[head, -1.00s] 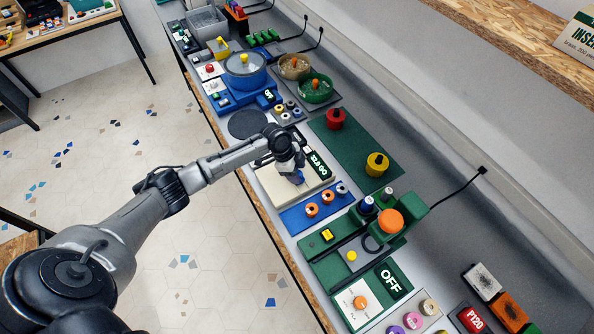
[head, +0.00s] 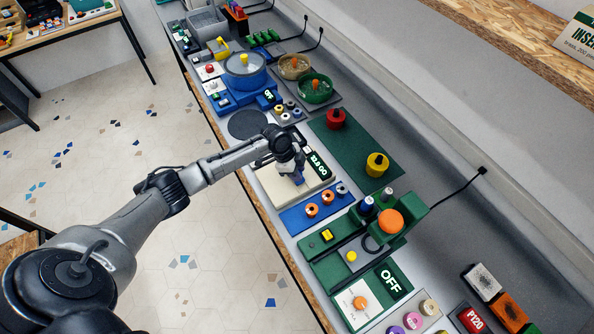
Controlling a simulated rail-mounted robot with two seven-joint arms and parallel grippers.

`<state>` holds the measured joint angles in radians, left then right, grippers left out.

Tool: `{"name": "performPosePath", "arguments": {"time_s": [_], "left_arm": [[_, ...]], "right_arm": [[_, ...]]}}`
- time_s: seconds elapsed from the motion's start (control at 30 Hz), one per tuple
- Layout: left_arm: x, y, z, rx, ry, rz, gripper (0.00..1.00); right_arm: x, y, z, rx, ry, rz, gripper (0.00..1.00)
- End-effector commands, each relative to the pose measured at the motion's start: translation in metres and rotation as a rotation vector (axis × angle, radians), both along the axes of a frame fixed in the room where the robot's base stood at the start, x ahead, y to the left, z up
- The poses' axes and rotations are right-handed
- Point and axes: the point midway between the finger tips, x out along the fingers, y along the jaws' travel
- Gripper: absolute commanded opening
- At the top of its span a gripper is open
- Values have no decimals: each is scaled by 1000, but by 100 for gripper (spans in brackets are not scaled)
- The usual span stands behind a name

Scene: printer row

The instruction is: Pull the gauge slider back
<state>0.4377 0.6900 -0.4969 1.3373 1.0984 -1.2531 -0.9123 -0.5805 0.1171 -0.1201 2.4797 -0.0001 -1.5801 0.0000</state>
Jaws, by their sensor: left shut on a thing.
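The gauge is a cream block (head: 276,191) on the bench, with a dark display (head: 319,165) showing pale characters at its far right side. A small blue part (head: 298,180), which looks like the gauge slider, shows right at the fingertips. My left gripper (head: 296,175) comes down over the gauge from the left and is shut on this blue part. The fingers and wrist hide much of the slider and the middle of the gauge.
A blue tray (head: 296,220) with orange and grey rings lies just in front of the gauge. A green mat (head: 352,150) with red and yellow knobbed weights lies behind it. A dark round pad (head: 247,125) is to the left, and a green machine (head: 335,264) to the right.

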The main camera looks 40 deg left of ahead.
Motion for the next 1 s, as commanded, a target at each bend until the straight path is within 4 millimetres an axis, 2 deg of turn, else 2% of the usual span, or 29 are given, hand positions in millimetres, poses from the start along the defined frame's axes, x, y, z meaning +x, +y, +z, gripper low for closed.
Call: {"name": "performPosePath", "arguments": {"time_s": [0.17, 0.4, 0.67, 0.7, 0.93, 1.0], "left_arm": [[-1, -3, 1, 0, 1, 0, 0], [-8, -29, 4, -1, 2, -2, 0], [-9, -33, 1, -4, -1, -3, 0], [-9, -33, 1, -4, 0, -3, 31], [-9, -32, 1, -2, 0, -1, 53], [-9, -32, 1, -2, 0, -1, 54]], "right_arm": [[0, -2, 3, -6, 0, 4, 0], [0, -2, 23, -7, 0, 5, 0], [0, -1, 21, -5, -1, 3, 0], [0, -1, 21, -4, -1, 3, 0], [0, 0, 21, -1, 0, 1, 0], [0, 0, 21, -1, 0, 0, 0]]}}
